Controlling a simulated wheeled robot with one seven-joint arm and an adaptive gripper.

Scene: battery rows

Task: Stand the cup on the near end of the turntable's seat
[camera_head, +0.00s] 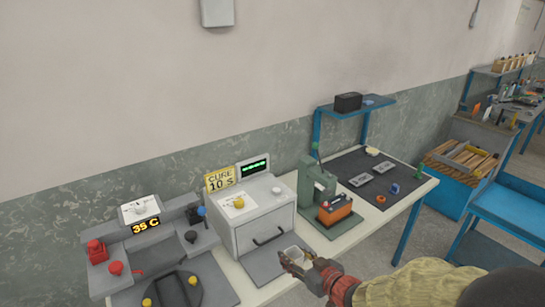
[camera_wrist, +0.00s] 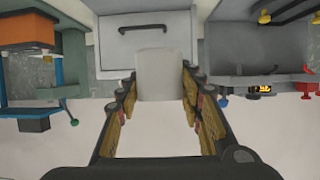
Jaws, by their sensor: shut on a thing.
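A pale, whitish cup (camera_wrist: 164,72) is between the fingertips of my gripper (camera_wrist: 161,80), which is shut on it. In the head view the cup (camera_head: 292,254) is small and looks clear, held by my gripper (camera_head: 297,262) in front of the grey cabinet. The turntable (camera_head: 158,300) is at the lower left of the head view, a dark round plate with a dark bar-like seat (camera_head: 173,290) across it and yellow knobs at its sides. The picture's lower edge cuts off its near part. The cup is well to the right of the turntable, apart from it.
The grey cabinet (camera_head: 262,218) with a "CURE 10 s" sign stands right of the turntable station, which has a "35 C" display (camera_head: 146,227) and red knobs. A green press (camera_head: 313,183) with an orange block (camera_head: 334,211) and a dark mat (camera_head: 372,172) lie further right.

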